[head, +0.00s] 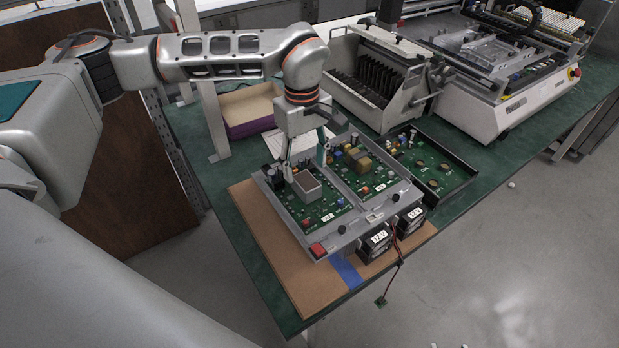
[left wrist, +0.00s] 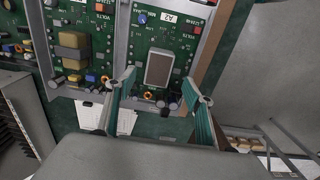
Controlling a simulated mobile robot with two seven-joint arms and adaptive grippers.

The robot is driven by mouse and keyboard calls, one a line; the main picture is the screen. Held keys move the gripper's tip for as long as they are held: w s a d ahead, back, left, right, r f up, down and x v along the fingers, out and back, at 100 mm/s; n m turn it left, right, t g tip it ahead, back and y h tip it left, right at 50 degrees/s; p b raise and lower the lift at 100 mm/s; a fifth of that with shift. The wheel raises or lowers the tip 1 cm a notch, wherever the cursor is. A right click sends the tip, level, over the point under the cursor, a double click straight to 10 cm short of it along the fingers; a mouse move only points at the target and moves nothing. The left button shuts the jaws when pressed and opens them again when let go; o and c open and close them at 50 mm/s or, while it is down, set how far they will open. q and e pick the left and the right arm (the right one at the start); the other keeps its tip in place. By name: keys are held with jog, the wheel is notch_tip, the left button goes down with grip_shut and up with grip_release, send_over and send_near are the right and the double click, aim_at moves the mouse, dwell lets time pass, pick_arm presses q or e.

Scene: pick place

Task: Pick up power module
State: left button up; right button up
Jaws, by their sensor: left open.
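A boxy silver module with a grey top, which I take to be the power module (head: 307,184), sits on the left green circuit board (head: 325,209) in the metal fixture. It also shows in the left wrist view (left wrist: 159,68), upper middle, near a white "A2" label. My left gripper (head: 306,150) is over the far end of that board, fingers pointing down. In the left wrist view its two green-padded fingers (left wrist: 160,86) are spread wide and empty, with the module ahead of the gap between them. I cannot tell the exact height gap. My right gripper is not in view.
A second board with a tan block (head: 358,161) lies to the right in the fixture, beyond a metal rail. Black "12 V" units (head: 375,244) stand at the fixture's front. A purple-edged box (head: 248,110), a slotted rack (head: 375,77) and a machine (head: 500,70) stand behind.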

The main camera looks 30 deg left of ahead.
aim_at(303, 176)
pick_arm(q)
jog(key=shift+w+a+r, duration=0.15)
jog(key=shift+w+a, duration=0.1)
jog(key=shift+a, duration=0.2)
jog(key=shift+f, duration=1.15)
jog(key=shift+w+a+f+p, duration=0.1)
jog(key=shift+w+f+p, duration=0.1)
jog(key=shift+f, duration=1.15)
jog(key=shift+w+a+f+p, duration=0.1)
jog(key=shift+f+p, duration=0.1)
jog(key=shift+f, duration=1.15)
grip_shut()
jog(key=shift+r, duration=0.1)
